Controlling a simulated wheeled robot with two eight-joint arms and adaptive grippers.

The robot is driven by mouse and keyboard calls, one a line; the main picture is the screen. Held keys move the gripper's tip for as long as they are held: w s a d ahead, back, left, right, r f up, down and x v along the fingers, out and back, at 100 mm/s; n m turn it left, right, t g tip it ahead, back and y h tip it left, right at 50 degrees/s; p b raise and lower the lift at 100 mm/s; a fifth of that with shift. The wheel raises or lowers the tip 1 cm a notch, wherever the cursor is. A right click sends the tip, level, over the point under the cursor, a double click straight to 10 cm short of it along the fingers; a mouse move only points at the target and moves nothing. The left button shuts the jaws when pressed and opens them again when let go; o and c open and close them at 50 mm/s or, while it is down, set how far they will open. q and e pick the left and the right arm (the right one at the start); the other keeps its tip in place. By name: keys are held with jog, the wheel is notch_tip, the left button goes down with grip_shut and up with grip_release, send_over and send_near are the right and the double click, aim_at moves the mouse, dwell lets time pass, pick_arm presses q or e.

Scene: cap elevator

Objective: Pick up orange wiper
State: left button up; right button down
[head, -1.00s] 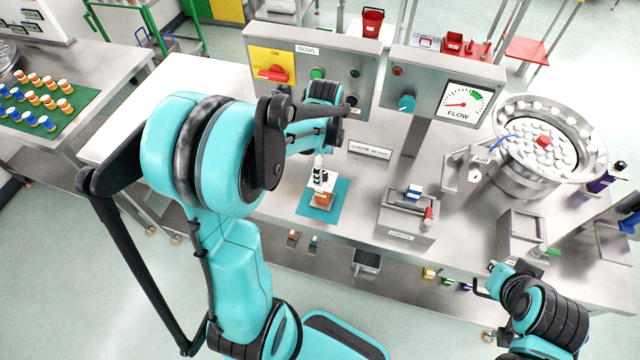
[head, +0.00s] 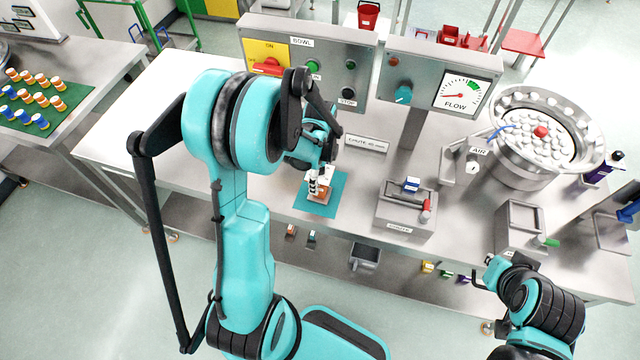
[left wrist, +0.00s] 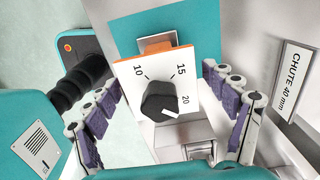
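The orange wiper (left wrist: 180,57) shows in the left wrist view as an orange body behind a white dial plate (left wrist: 130,78) marked 10, 15, 20, with a black knob (left wrist: 161,101). In the head view its orange part (head: 318,195) sits on a teal mat (head: 336,188), partly hidden by my left gripper (head: 316,178). My left gripper (left wrist: 160,80) is open in the wrist view, with one finger on each side of the dial plate. I cannot tell whether the fingers touch it. My right gripper (head: 491,272) is at the lower right, well away from the wiper; its fingers are unclear.
A sign marked CHUTE 40 mm (head: 366,143) stands right of the mat. The BOWL panel (head: 330,72) and FLOW panel (head: 440,80) stand behind. A bowl of white caps (head: 540,135) is at the right.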

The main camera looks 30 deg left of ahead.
pick_arm(q)
jog(key=c, duration=1.7)
jog(key=shift+o, duration=0.2)
jog(key=shift+r, duration=0.15)
notch_tip(320, 180, up, 4)
jog(key=shift+d+r+p, duration=0.15)
jog(key=shift+r+p, duration=0.05)
jog(key=shift+p, duration=0.25)
grip_shut()
jog(key=w+d+r, duration=0.1)
jog(key=d+r, duration=0.5)
jog(key=d, duration=0.5)
jog(key=shift+d+r+p, duration=0.2)
jog(key=shift+p, duration=0.2)
jog(key=shift+w, duration=0.1)
